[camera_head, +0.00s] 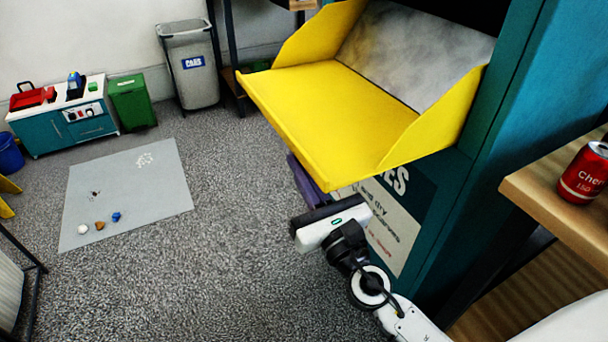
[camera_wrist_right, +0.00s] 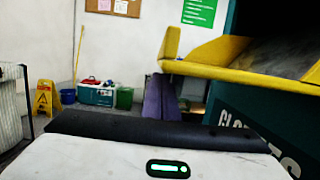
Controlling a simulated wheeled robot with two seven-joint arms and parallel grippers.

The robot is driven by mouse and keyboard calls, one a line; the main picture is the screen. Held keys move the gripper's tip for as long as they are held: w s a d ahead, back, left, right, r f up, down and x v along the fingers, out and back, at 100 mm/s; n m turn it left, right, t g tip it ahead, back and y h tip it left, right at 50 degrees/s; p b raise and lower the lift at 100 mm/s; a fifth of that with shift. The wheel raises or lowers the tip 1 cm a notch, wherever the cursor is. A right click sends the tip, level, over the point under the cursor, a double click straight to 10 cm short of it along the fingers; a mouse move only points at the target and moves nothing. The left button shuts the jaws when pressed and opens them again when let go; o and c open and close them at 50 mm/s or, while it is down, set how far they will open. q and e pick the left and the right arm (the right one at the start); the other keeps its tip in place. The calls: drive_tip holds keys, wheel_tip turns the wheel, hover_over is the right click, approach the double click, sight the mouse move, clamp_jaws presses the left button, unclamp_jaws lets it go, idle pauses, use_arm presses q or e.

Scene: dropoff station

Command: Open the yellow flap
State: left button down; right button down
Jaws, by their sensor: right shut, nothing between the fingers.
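The yellow flap (camera_head: 325,105) is on the teal station at the upper right of the head view. It is tilted out as an open chute, with raised side walls and a grey inner surface behind it. Its yellow edge also shows in the right wrist view (camera_wrist_right: 215,71). My right gripper (camera_head: 297,178) is shut and empty, just below the flap's front edge. Its purple fingers (camera_wrist_right: 161,97) stand up beside the flap's left end in the wrist view; I cannot tell whether they touch it. My left gripper is not in view.
A red can (camera_head: 584,172) stands on a wooden shelf (camera_head: 550,205) at the right. The teal station (camera_head: 470,200) with a sign is close to my right arm. A grey mat (camera_head: 125,200) with small items lies on the floor at left. Grey carpet between is clear.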

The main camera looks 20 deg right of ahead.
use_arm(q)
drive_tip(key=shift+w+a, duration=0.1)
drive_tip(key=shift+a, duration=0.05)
use_arm(e)
drive_tip(key=shift+r, duration=0.35)
drive_tip(key=shift+r, duration=0.1)
